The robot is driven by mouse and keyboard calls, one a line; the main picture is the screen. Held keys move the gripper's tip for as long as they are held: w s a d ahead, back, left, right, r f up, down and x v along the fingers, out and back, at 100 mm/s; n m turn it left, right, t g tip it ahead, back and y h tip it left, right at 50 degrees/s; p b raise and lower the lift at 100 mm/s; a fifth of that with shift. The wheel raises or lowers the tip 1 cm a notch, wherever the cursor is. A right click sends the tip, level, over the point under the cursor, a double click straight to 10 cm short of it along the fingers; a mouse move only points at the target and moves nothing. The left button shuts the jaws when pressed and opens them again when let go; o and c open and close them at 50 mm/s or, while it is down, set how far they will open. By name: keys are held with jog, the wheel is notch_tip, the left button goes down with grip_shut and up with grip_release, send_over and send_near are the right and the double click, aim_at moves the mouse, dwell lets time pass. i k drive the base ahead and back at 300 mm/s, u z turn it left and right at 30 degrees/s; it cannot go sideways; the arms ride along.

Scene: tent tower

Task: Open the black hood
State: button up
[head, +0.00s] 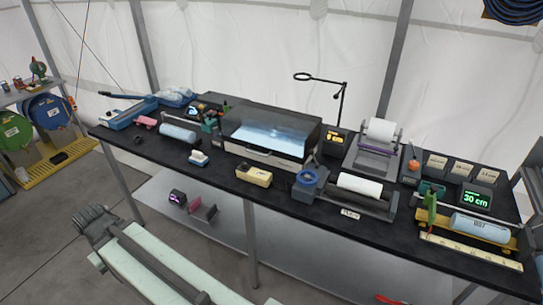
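The black hood (300,121) is part of a box-shaped machine at the middle of the long black table in the head view. Its top is dark, and its front looks like a smoked clear window with a bright bluish interior behind it. It appears to be down over the machine. A pale handle bar (272,155) runs along the lower front of the machine. A pale link of my arm shows at the lower left, well apart from the hood. My gripper's fingers are not visible.

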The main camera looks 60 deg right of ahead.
aim_at(255, 124)
jog(key=u, duration=0.15)
jog(key=i, duration=0.9)
jog(key=z, duration=0.05)
